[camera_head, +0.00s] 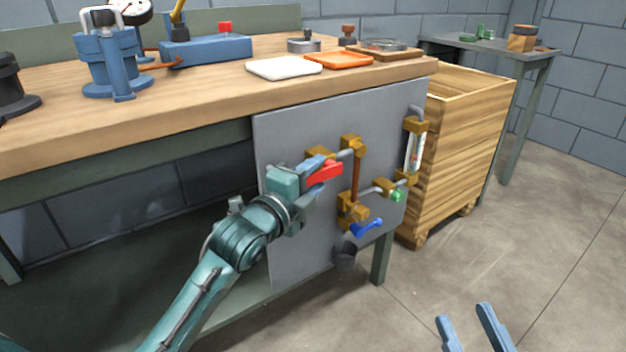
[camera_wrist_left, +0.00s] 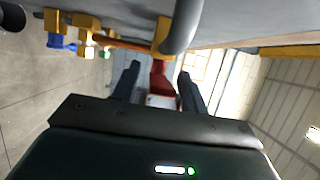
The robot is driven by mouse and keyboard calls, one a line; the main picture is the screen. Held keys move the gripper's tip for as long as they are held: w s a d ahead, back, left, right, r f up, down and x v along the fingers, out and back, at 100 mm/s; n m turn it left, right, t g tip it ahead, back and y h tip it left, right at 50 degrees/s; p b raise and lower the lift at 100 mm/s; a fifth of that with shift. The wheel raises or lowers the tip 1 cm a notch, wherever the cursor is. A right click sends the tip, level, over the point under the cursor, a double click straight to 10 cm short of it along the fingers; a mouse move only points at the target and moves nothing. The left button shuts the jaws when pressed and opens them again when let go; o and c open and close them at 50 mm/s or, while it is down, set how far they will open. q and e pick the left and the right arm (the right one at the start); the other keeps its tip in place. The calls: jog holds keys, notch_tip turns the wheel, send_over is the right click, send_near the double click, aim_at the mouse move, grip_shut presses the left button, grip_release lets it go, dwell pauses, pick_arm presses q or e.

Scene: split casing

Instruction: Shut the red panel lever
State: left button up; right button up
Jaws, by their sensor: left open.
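The red lever (camera_head: 325,174) sits on a brass valve at the upper left of the grey panel (camera_head: 300,240) under the bench front. My left gripper (camera_head: 322,163) is at this lever, reaching in from the left, and partly covers it. In the left wrist view the red lever (camera_wrist_left: 158,76) lies between the two spread dark fingers of my left gripper (camera_wrist_left: 160,82). Whether a finger touches it I cannot tell. My right gripper (camera_head: 468,325) shows at the bottom right, its two blue fingers apart and empty, away from the panel.
Brass pipework with a blue lever (camera_head: 368,228), a green knob (camera_head: 397,195) and a sight glass (camera_head: 413,150) fills the panel's right. A wooden crate (camera_head: 465,140) stands right of the panel. The floor in front is clear.

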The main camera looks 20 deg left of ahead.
pick_arm(q)
jog(key=shift+c, duration=0.4)
grip_shut()
